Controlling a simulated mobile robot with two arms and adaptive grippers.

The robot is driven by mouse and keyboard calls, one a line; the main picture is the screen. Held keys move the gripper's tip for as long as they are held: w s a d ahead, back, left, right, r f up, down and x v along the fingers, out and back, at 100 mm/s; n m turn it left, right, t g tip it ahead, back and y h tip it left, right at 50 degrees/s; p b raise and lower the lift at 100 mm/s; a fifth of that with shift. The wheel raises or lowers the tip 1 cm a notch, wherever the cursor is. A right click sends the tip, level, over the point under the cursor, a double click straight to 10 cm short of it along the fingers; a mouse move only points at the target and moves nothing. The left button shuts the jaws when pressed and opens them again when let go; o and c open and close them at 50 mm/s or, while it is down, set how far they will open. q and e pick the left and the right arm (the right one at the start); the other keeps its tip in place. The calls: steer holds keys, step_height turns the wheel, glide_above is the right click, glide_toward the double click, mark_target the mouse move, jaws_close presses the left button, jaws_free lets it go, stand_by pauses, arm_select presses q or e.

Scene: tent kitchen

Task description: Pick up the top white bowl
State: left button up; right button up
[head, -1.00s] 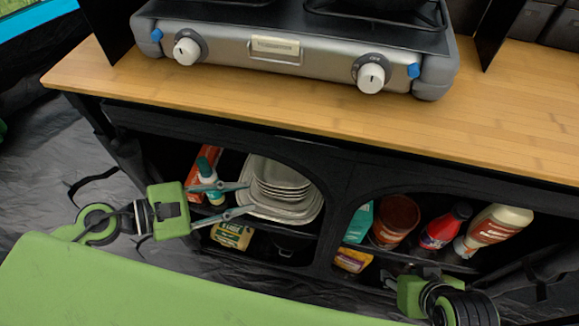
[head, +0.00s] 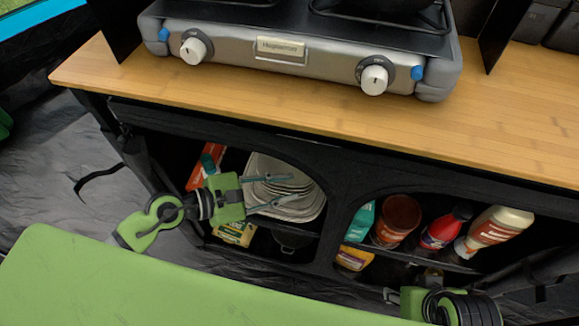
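A stack of white bowls (head: 268,165) sits on larger white plates (head: 318,205) in the left shelf compartment of the black cabinet under the counter. The top bowl is partly hidden by my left gripper. My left gripper (head: 292,186) reaches in from the left, with its two fingers apart and extended over the stack. Nothing shows clearly pinched between them, and I cannot tell whether they touch the top bowl. My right gripper (head: 392,296) is low at the lower right, in front of the right compartment. Its fingers are too dark and unclear to read.
A bamboo counter (head: 110,75) with a gas stove (head: 270,60) is above the shelf. An orange box (head: 198,172) and a yellow-labelled package (head: 235,232) flank the gripper. Bottles and a brown jar (head: 397,217) fill the right compartment, beyond a dark divider.

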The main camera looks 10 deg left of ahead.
arm_select(q)
steer(key=shift+x, duration=1.5)
steer(key=shift+c, duration=0.5)
jaws_close()
